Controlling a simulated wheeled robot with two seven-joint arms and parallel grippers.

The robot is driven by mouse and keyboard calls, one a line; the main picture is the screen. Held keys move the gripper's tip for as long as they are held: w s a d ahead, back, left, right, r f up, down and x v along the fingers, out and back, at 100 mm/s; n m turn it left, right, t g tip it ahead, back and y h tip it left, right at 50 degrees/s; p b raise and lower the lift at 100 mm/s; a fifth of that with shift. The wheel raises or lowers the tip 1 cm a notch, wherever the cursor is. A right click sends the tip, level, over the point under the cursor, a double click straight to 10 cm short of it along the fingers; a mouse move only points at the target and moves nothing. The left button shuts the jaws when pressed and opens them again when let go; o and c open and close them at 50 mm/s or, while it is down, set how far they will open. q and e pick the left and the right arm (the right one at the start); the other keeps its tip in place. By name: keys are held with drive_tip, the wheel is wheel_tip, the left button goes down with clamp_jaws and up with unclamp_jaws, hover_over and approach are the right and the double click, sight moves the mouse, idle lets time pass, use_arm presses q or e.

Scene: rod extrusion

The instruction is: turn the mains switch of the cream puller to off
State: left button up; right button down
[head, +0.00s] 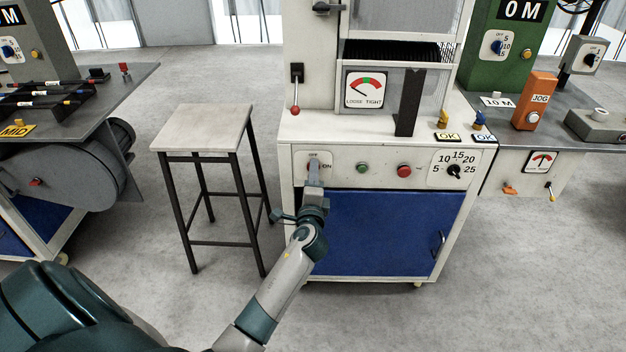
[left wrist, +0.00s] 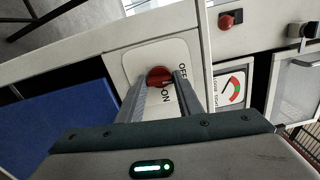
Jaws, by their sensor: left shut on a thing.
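The cream puller (head: 385,130) stands in the middle of the head view, with blue doors below its control panel. Its mains switch plate (head: 300,167) is at the left end of that panel, with OFF above and ON to the right. In the left wrist view the red switch knob (left wrist: 159,76) sits on the white plate, beside the OFF and ON lettering. My left gripper (head: 314,176) reaches the switch from below and is shut on the knob, a finger on each side. The fingers partly hide the knob, and I cannot tell its exact angle. My right gripper is not in view.
Green (head: 362,168) and red (head: 404,171) buttons and a numbered dial (head: 454,171) lie to the right on the panel. A red-tipped lever (head: 295,95) stands above the switch. A stool (head: 203,130) is on the left. Benches flank the machine on both sides.

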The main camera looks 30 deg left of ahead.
use_arm(q)
drive_tip(key=shift+n, duration=0.7)
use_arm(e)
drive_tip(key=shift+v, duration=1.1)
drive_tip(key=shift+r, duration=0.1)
use_arm(q)
drive_tip(key=o, duration=1.1)
drive_tip(key=shift+s, duration=0.1)
drive_tip(key=b+v, duration=0.1)
drive_tip(key=v, duration=1.6)
drive_tip(key=shift+s, duration=0.2)
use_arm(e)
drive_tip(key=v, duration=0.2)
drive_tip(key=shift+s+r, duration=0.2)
